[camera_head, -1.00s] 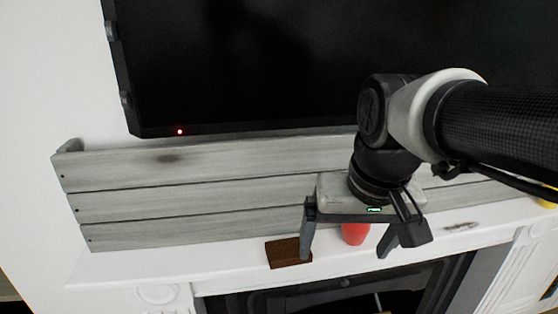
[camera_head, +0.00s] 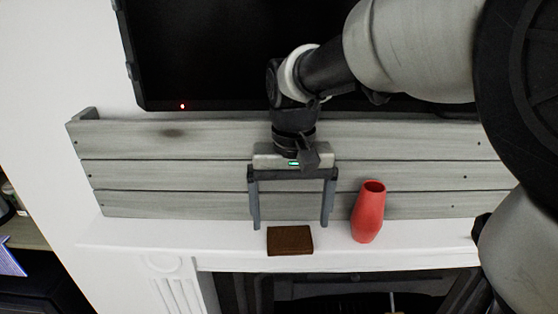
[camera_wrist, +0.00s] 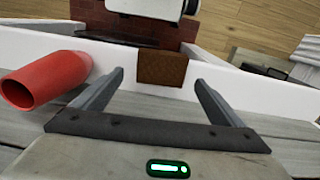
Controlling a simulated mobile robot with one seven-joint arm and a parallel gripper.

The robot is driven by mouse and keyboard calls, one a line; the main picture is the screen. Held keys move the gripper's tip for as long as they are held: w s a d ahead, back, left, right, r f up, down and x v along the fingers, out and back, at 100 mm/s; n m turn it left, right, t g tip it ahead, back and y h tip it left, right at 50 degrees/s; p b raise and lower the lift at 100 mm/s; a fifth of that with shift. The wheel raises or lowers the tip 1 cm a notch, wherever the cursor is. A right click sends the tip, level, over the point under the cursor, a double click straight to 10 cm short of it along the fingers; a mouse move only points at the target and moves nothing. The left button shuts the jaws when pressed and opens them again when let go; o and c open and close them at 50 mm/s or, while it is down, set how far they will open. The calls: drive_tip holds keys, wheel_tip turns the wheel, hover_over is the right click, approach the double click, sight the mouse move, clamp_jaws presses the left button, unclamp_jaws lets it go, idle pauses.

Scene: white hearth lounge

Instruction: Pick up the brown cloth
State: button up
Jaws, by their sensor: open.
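The brown cloth (camera_head: 290,241) lies folded flat as a small rectangle on the white mantel shelf (camera_head: 140,236). It also shows in the wrist view (camera_wrist: 163,68), just beyond and between my fingertips. My gripper (camera_head: 291,226) is open and empty, pointing down, with its two fingers spread about as wide as the cloth. In the head view the fingertips appear just above and behind the cloth. I see no contact with it.
A red vase (camera_head: 368,212) stands on the mantel just right of my gripper. A grey plank board (camera_head: 180,170) runs along the wall behind, with a black television (camera_head: 215,60) above it. The mantel left of the cloth is clear.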

sight(289, 234)
wheel_tip(289, 234, down, 4)
drive_tip(key=shift+a+r, duration=0.1)
drive_tip(key=c, duration=1.2)
drive_tip(key=shift+o, duration=0.2)
drive_tip(key=shift+r, duration=0.1)
drive_tip(key=r, duration=0.4)
drive_tip(key=s+r, duration=0.1)
drive_tip(key=r, duration=0.2)
drive_tip(key=s+b, duration=0.1)
drive_tip(key=s, duration=1.8)
drive_tip(key=shift+a, duration=0.35)
drive_tip(key=shift+f, duration=0.1)
